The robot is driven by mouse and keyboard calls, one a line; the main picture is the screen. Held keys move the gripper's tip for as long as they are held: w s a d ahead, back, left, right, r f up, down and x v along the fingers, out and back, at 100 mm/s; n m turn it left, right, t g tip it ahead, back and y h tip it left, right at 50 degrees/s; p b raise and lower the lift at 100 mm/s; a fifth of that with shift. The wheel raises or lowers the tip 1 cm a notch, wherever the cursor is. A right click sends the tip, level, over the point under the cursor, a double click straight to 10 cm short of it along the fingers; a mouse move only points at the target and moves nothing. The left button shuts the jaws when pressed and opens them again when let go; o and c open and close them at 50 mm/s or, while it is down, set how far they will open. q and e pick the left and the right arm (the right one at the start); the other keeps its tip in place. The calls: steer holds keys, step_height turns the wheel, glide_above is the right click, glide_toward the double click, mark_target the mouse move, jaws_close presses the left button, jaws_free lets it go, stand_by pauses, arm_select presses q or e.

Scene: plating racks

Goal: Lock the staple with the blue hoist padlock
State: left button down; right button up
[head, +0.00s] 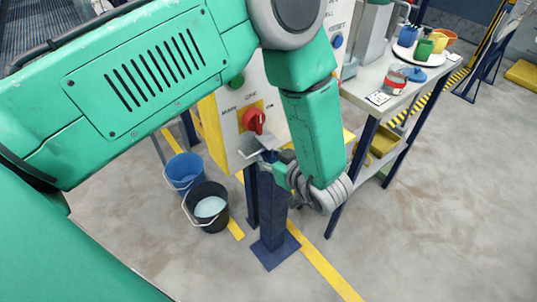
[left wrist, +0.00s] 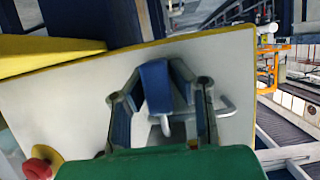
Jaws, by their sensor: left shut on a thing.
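The blue hoist padlock (left wrist: 157,88) is between the fingers of my left gripper (left wrist: 163,85), which is shut on it, in front of a pale panel. Its grey shackle (left wrist: 165,124) shows at the lower end. A bent metal rod (left wrist: 230,106), perhaps the staple, is just right of the padlock. Whether the shackle passes through it I cannot tell. In the head view my left gripper (head: 279,172) is beside the lower edge of the control box (head: 227,130), near a grey metal bracket (head: 257,146); my arm hides much of this area. My right gripper is not in view.
A red rotary switch (head: 253,120) projects from the box above the bracket. A blue post (head: 272,215) stands below. A blue bucket (head: 184,170) and a black bucket (head: 207,207) stand at left. A bench (head: 420,75) with cups is at right.

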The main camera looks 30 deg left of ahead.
arm_select(q)
steer(key=shift+f, duration=0.1)
steer(key=c, duration=1.3)
jaws_free()
steer(key=shift+c, duration=0.2)
steer(key=shift+s+d, duration=0.15)
steer(key=shift+d, duration=0.3)
steer(key=v, duration=1.1)
